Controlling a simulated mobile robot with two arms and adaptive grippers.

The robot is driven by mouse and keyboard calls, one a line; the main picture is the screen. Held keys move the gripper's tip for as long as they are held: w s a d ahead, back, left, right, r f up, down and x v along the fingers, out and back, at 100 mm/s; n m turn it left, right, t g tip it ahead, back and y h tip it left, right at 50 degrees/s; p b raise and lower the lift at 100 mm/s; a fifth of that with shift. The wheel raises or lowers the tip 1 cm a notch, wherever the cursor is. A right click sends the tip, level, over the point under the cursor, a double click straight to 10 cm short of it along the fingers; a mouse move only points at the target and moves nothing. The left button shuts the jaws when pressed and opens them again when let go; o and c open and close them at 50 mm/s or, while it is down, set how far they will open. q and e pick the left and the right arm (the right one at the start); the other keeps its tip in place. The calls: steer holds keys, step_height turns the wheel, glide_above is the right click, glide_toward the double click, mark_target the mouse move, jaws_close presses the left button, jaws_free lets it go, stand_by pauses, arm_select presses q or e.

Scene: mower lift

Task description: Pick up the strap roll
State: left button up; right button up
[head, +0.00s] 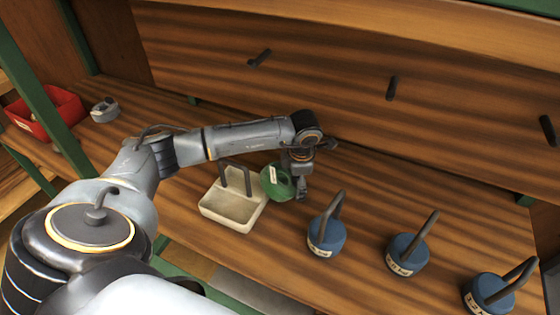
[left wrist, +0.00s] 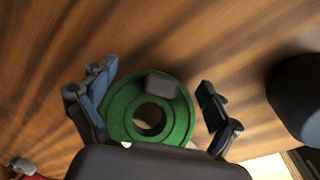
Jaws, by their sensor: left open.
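The strap roll (head: 277,182) is a green ring-shaped roll with a pale label, standing on the wooden shelf just right of a beige caddy. In the left wrist view the strap roll (left wrist: 116,108) shows its round face with a central hole and a grey tab near its top. My left gripper (head: 301,188) is over the roll's right side in the head view. In the left wrist view its open fingers (left wrist: 156,82) lie on either side of the roll, with a visible gap on the right. Contact on the left cannot be told. My right gripper is not in view.
The beige caddy (head: 227,212) with dark handles stands close left of the roll. Blue handled weights (head: 326,236), (head: 407,256), (head: 487,293) stand to the right. A red bin (head: 45,112) and a grey object (head: 104,109) are far left. Dark pegs (head: 392,88) stick out of the back board.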

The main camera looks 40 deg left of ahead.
arm_select(q)
jaws_close()
stand_by(0.3)
